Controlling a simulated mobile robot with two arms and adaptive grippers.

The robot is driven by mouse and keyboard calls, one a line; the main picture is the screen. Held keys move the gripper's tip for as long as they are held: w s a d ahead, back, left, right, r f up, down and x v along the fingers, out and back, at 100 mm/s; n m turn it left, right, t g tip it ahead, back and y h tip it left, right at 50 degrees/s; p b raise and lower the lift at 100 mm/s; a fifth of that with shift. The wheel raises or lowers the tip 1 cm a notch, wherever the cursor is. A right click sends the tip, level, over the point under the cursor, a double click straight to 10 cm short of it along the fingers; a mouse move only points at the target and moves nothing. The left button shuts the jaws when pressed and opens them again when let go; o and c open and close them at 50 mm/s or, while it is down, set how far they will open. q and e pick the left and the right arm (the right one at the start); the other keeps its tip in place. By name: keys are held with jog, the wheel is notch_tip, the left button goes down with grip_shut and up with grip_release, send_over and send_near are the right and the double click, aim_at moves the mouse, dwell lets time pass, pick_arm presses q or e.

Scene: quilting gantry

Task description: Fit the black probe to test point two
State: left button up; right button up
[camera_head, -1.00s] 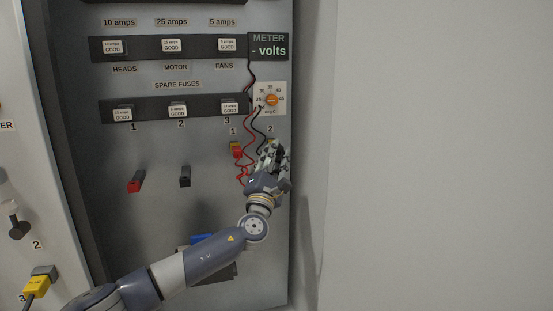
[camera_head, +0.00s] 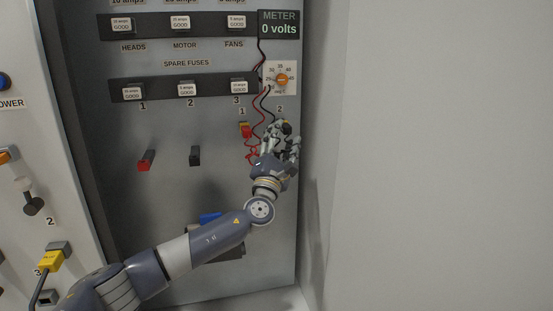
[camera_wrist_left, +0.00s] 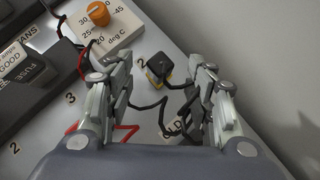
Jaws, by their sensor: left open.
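The black probe (camera_wrist_left: 160,66) sits at test point two (camera_wrist_left: 153,80), a yellow-edged fitting beside the label 2, in the left wrist view. It appears seated there; its inner end is hidden. Its black cable loops between my fingers. My left gripper (camera_head: 284,137) is open in front of test point two, with its fingers apart on either side of the probe in the wrist view. In the head view the hand largely covers the probe. The red probe (camera_head: 246,131) is at test point one. The meter (camera_head: 279,25) reads 0 volts. My right gripper is not in view.
An orange temperature knob (camera_head: 281,79) sits just above the test points. Fuse rows (camera_head: 215,88) lie above left. A red holder (camera_head: 146,160) and a black holder (camera_head: 195,155) project from the panel. The wall (camera_head: 440,150) at right is bare.

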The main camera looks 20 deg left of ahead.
pick_arm(q)
jog(key=v, duration=1)
jog(key=shift+s, duration=0.25)
jog(key=shift+f, duration=0.1)
